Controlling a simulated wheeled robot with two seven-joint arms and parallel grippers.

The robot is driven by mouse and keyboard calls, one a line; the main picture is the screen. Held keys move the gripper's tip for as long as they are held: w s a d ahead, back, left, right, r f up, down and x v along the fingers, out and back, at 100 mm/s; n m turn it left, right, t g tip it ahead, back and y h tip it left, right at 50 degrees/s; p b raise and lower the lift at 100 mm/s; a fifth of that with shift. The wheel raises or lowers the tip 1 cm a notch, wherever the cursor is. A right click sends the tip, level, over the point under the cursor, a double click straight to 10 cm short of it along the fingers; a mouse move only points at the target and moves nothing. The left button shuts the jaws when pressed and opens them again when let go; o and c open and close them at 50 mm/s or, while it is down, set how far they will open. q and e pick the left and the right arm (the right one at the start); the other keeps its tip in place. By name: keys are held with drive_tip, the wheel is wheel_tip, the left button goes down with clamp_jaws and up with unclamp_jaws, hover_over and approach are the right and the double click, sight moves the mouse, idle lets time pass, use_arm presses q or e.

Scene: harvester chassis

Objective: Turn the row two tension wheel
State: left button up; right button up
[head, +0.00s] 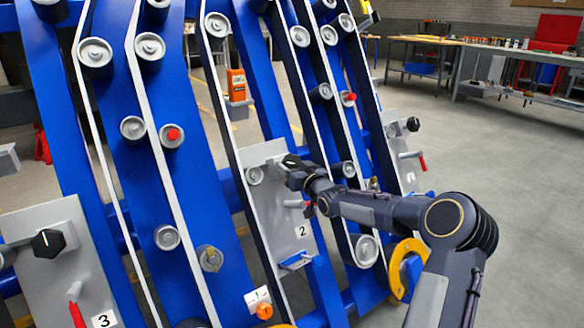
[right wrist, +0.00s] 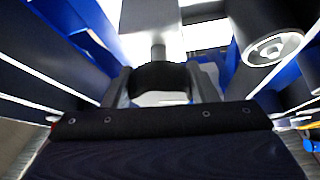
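The row two tension wheel is a black knob on a grey plate (head: 270,210) marked 2, near the middle of the head view. In the right wrist view the dark wheel (right wrist: 160,78) sits between my two fingertips, with its grey shaft behind it. My right gripper (head: 290,166) reaches the wheel from the right and largely covers it in the head view. In the right wrist view its fingers (right wrist: 160,86) lie against both sides of the wheel, with no clear gap. My left gripper is not in view.
Blue slanted beams carry belts and several grey rollers (head: 150,46) around the plate. A row three plate with a black knob (head: 48,243) and red-tipped lever (head: 76,312) stands at left. Another black knob (head: 413,124) is at right. Open floor lies right; workbenches (head: 515,50) stand behind.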

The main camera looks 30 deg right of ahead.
drive_tip(key=shift+c, duration=0.5)
drive_tip(key=shift+a+m, duration=0.1)
drive_tip(key=shift+m, duration=0.2)
drive_tip(key=shift+a+m+h+b, duration=0.1)
drive_tip(key=shift+m+h+b, duration=0.7)
drive_tip(key=shift+m, duration=0.2)
drive_tip(key=shift+a+r+m+g+h, duration=0.1)
drive_tip(key=shift+m+g+h, duration=0.2)
drive_tip(key=shift+m+h, duration=0.55)
drive_tip(key=shift+r+m+p, duration=0.15)
drive_tip(key=shift+m+p, duration=0.3)
drive_tip(key=shift+m, duration=0.4)
drive_tip(key=m+g+h+p, duration=0.1)
drive_tip(key=m+p, duration=0.2)
drive_tip(key=p, duration=0.1)
drive_tip(key=m+g+h+p, duration=0.1)
drive_tip(key=m+g+p, duration=0.1)
drive_tip(key=m+p, duration=0.2)
drive_tip(key=m+g+h+p, duration=0.1)
drive_tip(key=m+g+p, duration=0.1)
drive_tip(key=p, duration=0.3)
drive_tip(key=shift+w+r+m+p, duration=0.1)
drive_tip(key=shift+r+m+p, duration=0.2)
drive_tip(key=shift+m, duration=0.5)
drive_tip(key=shift+f+m+g+p, duration=0.3)
drive_tip(key=shift+m+p, duration=0.4)
drive_tip(key=shift+p, duration=0.25)
